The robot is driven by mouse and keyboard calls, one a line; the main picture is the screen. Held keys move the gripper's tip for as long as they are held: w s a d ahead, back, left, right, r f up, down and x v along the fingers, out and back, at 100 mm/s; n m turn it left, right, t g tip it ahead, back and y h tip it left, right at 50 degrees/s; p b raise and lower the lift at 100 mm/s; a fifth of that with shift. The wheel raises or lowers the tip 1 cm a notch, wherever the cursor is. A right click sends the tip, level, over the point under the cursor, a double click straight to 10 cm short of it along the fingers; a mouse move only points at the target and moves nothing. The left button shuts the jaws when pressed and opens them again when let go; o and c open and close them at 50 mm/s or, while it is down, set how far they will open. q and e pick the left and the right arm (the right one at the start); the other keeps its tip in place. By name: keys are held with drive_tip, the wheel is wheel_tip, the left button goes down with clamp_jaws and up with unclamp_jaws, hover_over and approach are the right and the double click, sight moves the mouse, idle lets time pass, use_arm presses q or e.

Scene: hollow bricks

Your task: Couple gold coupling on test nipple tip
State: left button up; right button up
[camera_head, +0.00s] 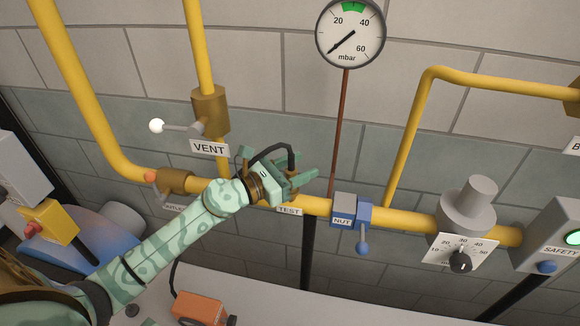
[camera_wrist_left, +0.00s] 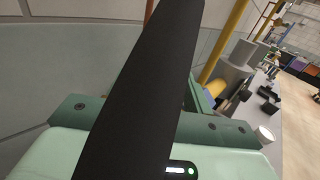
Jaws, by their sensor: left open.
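My left gripper (camera_head: 306,184) is open in the head view, in front of the yellow pipe just above the TEST label (camera_head: 289,211). A black hose (camera_head: 283,147) arches over the gripper. A brownish-gold band (camera_head: 256,187) shows at the wrist; I cannot tell whether it is the coupling or part of my arm. The test nipple tip is not distinguishable and may be hidden by the gripper. In the left wrist view a broad black band (camera_wrist_left: 140,90), possibly the hose, hides the fingers and whatever is between them. My right gripper is not in view.
A round gauge (camera_head: 350,33) hangs above on a thin red-brown pipe. A blue NUT valve (camera_head: 351,210) sits right of the gripper. The VENT valve (camera_head: 211,110) is upper left. An orange device (camera_head: 200,308) stands on the bench below. The wall is close behind the pipes.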

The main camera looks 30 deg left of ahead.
use_arm(q)
drive_tip(key=b+v, duration=0.4)
drive_tip(key=v, duration=1.2)
drive_tip(key=shift+a+b, duration=0.15)
drive_tip(key=shift+b, duration=0.2)
